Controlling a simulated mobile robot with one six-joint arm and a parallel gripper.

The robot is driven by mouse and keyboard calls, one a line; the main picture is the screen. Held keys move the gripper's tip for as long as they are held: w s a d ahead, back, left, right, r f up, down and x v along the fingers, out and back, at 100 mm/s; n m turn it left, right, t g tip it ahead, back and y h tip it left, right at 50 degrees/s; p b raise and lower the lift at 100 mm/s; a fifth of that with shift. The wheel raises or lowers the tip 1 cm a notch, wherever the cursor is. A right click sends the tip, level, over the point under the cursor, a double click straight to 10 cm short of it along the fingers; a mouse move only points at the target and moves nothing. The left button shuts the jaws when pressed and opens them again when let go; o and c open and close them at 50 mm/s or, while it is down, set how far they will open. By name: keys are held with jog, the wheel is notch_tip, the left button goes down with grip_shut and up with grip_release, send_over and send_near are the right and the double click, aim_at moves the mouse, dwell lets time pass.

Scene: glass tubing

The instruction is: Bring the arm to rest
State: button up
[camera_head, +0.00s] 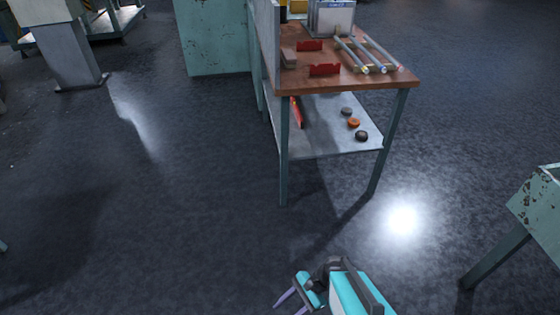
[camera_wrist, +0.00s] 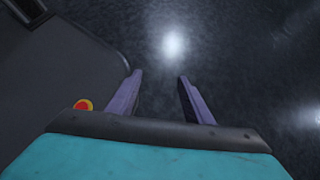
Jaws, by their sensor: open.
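My gripper (camera_head: 290,297) shows at the bottom of the head view, teal with purple fingers, held over the dark floor and apart from the workbench. In the wrist view my gripper (camera_wrist: 158,82) has its two purple fingers spread apart, with nothing between them but bare floor. It is open and empty. Part of my arm is cut off by the bottom edge of the head view.
A workbench (camera_head: 350,84) stands ahead, with glass tubes (camera_head: 362,54) and red holders (camera_head: 324,70) on top. Several small round items lie on its lower shelf (camera_head: 325,140). A worn green table (camera_head: 540,205) stands at the right. Open floor (camera_head: 180,220) lies at left.

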jog(key=s+d+f+n+h, duration=0.1)
jog(key=s+d+n+h, duration=0.1)
jog(key=d+n+h, duration=0.2)
jog(key=s+d+f+n+h, duration=0.2)
jog(key=d+n+h, duration=0.2)
jog(key=d+n, duration=0.4)
jog(key=d, duration=0.3)
jog(key=shift+s+f+g, duration=0.3)
jog(key=shift+g, duration=0.1)
jog(key=shift+d, duration=0.1)
jog(key=c, duration=0.4)
